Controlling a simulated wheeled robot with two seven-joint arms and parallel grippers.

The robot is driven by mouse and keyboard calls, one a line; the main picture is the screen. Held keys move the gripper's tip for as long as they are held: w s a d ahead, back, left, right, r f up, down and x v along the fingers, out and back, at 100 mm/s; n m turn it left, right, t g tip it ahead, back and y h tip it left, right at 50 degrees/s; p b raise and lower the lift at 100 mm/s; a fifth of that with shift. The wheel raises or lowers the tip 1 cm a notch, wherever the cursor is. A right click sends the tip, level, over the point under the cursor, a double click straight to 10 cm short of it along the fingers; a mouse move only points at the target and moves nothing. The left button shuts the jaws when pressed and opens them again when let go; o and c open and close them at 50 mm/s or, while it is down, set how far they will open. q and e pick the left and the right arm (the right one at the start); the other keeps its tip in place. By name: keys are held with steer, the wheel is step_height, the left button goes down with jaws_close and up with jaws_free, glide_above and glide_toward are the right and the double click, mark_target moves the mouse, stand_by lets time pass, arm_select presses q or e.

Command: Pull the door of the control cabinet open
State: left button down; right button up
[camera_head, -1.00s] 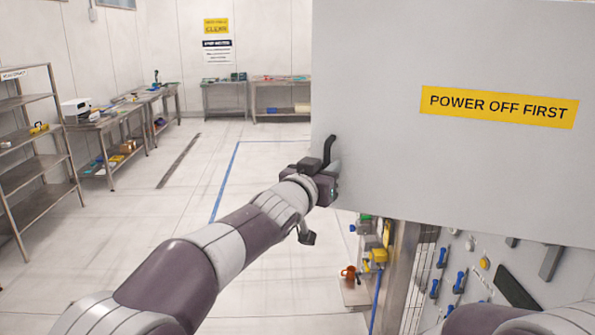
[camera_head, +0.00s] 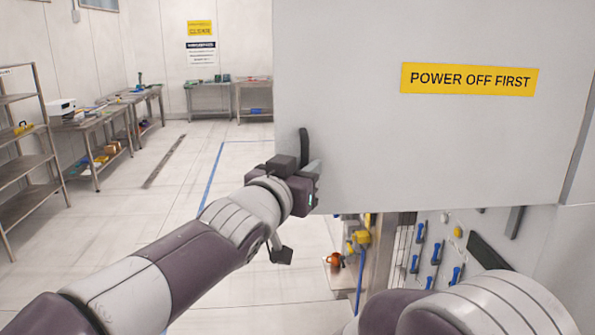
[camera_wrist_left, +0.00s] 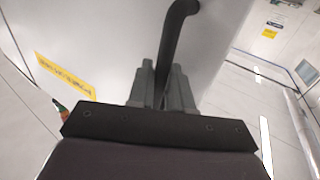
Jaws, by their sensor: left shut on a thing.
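The grey cabinet door (camera_head: 400,150) fills the upper right of the head view and bears a yellow "POWER OFF FIRST" label (camera_head: 469,79). Its dark handle (camera_head: 304,146) stands near the door's left edge. My left gripper (camera_head: 308,172) is at that handle. In the left wrist view the two grey fingers (camera_wrist_left: 161,88) are closed around the black handle bar (camera_wrist_left: 176,45). Part of the handle is hidden by the gripper. A piece of my right arm shows at the bottom right of the head view, but its gripper is out of view.
Below the door, a panel with blue-handled tools (camera_head: 436,253) and an orange mug (camera_head: 334,259) show. A metal shelf (camera_head: 28,165) stands far left, and workbenches (camera_head: 100,135) line the back. The floor left of the door is clear.

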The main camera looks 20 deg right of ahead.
arm_select(q)
steer(key=shift+r, duration=0.2)
steer(key=c, duration=1.4)
jaws_free()
steer(key=shift+o, duration=0.8)
steer(key=shift+s, duration=0.1)
steer(key=shift+f, duration=0.1)
steer(key=shift+s+a+f, duration=0.1)
steer(key=shift+a, duration=0.05)
steer(key=b+v, duration=0.2)
steer(key=v, duration=1)
steer(key=shift+s, duration=0.25)
